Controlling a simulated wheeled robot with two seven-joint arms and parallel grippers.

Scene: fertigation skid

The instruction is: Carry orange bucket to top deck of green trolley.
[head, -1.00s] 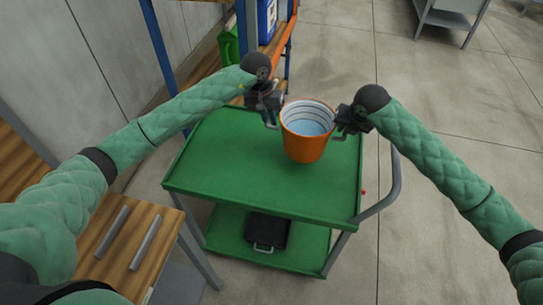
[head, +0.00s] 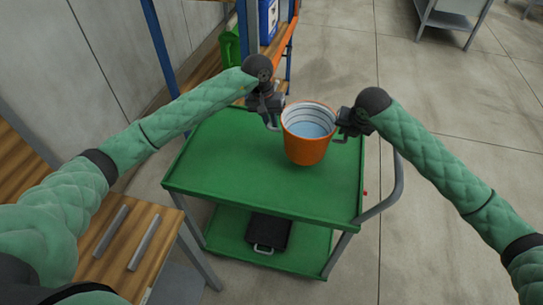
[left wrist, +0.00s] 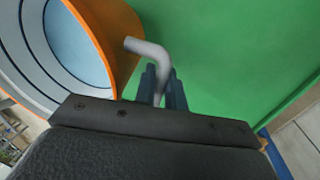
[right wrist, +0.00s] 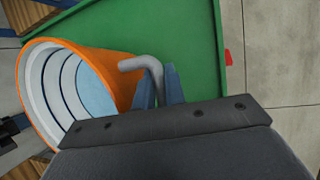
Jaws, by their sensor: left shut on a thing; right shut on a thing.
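The orange bucket (head: 305,150) has a pale ringed inside with light blue at the bottom. In the head view it is upright over the far right part of the top deck of the green trolley (head: 230,175). I cannot tell whether its base touches the deck. My left gripper (head: 273,124) is shut on the bucket's left grey handle, which shows between the fingers in the left wrist view (left wrist: 160,82). My right gripper (head: 341,136) is shut on the right grey handle, also seen between the fingers in the right wrist view (right wrist: 157,85).
A black case (head: 268,232) lies on the trolley's lower deck. A wooden bench (head: 150,250) with two grey bars stands at the near left. A rack with a blue container (head: 267,20) and a green can (head: 230,45) is behind. The deck's near part is clear.

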